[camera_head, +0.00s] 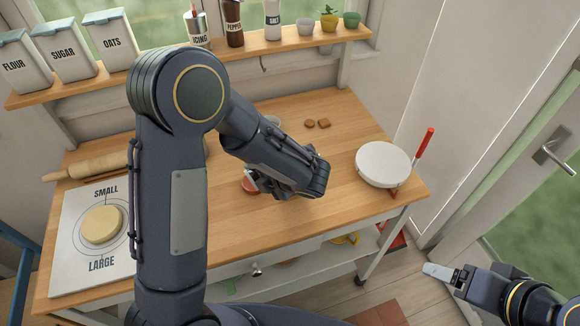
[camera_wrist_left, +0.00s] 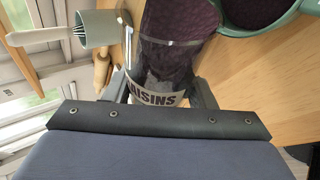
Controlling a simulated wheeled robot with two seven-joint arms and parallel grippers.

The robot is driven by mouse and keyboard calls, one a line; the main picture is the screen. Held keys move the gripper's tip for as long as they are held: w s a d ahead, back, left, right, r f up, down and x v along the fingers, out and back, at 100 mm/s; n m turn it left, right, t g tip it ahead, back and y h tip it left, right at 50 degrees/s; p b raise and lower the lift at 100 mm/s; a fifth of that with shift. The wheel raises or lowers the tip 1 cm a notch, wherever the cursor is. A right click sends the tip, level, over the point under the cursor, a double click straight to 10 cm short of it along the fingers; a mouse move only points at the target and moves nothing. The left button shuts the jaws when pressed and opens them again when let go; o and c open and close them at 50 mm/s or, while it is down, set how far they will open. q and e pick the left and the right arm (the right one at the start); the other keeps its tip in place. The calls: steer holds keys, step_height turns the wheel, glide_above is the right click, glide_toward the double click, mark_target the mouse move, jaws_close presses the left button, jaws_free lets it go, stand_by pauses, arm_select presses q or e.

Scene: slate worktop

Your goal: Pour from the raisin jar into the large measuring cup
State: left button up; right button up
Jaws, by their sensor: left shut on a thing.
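The raisin jar (camera_wrist_left: 160,97) is clear, with a "RAISINS" label and dark purple contents. My left gripper (camera_wrist_left: 163,88) is shut on it, with one finger on each side. A green-rimmed vessel (camera_wrist_left: 234,32) with dark purple inside shows beside the jar's far end in the left wrist view. It may be the large measuring cup, but its shape is cut off. In the head view my left arm hides most of this area, and my left gripper (camera_head: 262,183) is low over the worktop. My right gripper (camera_head: 450,274) is off the worktop at lower right, its opening unclear.
A white round pan (camera_head: 383,163) with a red handle stands at the right. A board (camera_head: 70,245) with dough (camera_head: 101,225) and a rolling pin (camera_head: 95,168) lie at the left. A green cup (camera_wrist_left: 98,27) with a whisk shows in the wrist view. Two brown pieces (camera_head: 317,124) lie at the back.

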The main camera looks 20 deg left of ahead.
arm_select(q)
steer(key=shift+w+r, duration=0.1)
steer(key=shift+r, duration=0.05)
steer(key=shift+w+d+r+y+p, duration=0.15)
steer(key=shift+d+r+y+p, duration=0.1)
steer(key=shift+y+p, duration=0.25)
steer(key=shift+w+d+f+m+g+y, duration=0.15)
steer(key=shift+f+m+g+y, duration=0.15)
steer(key=shift+m+g, duration=0.3)
stand_by(1.1)
steer(key=shift+w+d+r+m+g+y, duration=0.15)
steer(key=shift+r+m+g+y, duration=0.15)
steer(key=shift+r+y, duration=0.15)
steer(key=shift+w+d+r+m+g+y, duration=0.1)
steer(key=shift+w+r+m+g+y, duration=0.1)
steer(key=shift+r+m+y, duration=0.15)
stand_by(2.2)
